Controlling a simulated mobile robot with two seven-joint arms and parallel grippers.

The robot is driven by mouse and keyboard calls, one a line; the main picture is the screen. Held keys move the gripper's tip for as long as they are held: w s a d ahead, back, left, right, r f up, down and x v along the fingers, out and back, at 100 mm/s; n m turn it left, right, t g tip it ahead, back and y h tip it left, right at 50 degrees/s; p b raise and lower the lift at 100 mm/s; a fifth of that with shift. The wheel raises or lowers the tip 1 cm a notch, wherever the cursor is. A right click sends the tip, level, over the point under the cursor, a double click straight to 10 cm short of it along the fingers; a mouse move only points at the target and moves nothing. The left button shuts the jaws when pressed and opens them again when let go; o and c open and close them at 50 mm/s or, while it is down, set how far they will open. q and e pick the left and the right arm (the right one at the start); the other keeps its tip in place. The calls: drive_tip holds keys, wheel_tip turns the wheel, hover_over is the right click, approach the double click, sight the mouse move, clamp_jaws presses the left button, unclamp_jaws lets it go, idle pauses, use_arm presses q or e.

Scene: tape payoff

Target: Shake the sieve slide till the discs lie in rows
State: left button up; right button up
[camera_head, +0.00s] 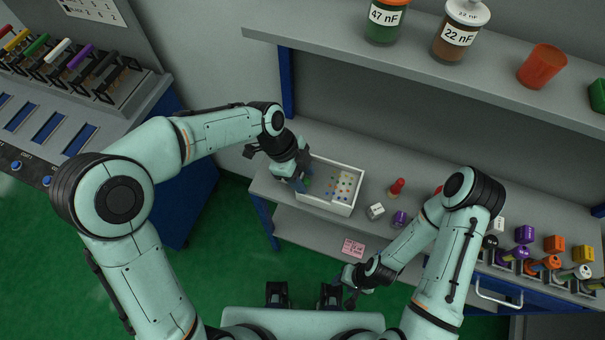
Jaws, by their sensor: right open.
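A white open tray (327,208) sits on the workbench near the middle of the view. In its right part is a pale plate (346,185) with small coloured discs on it. The discs are too small to tell whether they lie in even rows. My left gripper (298,183) reaches down over the tray's left part and hides some of it. I cannot tell whether its fingers are open, or hold the slide or the tray. My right gripper (346,291) is open and empty, in front of the bench and apart from the tray.
Right of the tray stand a red peg-like piece (397,187), a white block (375,211) and a purple piece (400,218). Several coloured blocks and cylinders stand at the right. A shelf (330,50) with labelled jars overhangs the bench. A pink card (353,248) lies lower down.

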sight(330, 194)
use_arm(q)
clamp_jaws()
drive_tip(key=shift+s+d+b, duration=0.15)
drive_tip(key=shift+s+d, duration=0.15)
drive_tip(key=shift+d, duration=0.55)
drive_tip(key=shift+s+d+b, duration=0.15)
drive_tip(key=shift+s+d, duration=0.1)
drive_tip(key=shift+d, duration=0.6)
drive_tip(key=shift+s+d+b, duration=0.15)
drive_tip(key=shift+s+d, duration=0.15)
drive_tip(key=shift+d, duration=0.55)
drive_tip(key=shift+o, duration=0.9)
unclamp_jaws()
drive_tip(key=shift+d, duration=0.1)
drive_tip(key=p+v, duration=0.1)
drive_tip(key=v, duration=1.2)
drive_tip(key=shift+r, duration=0.2)
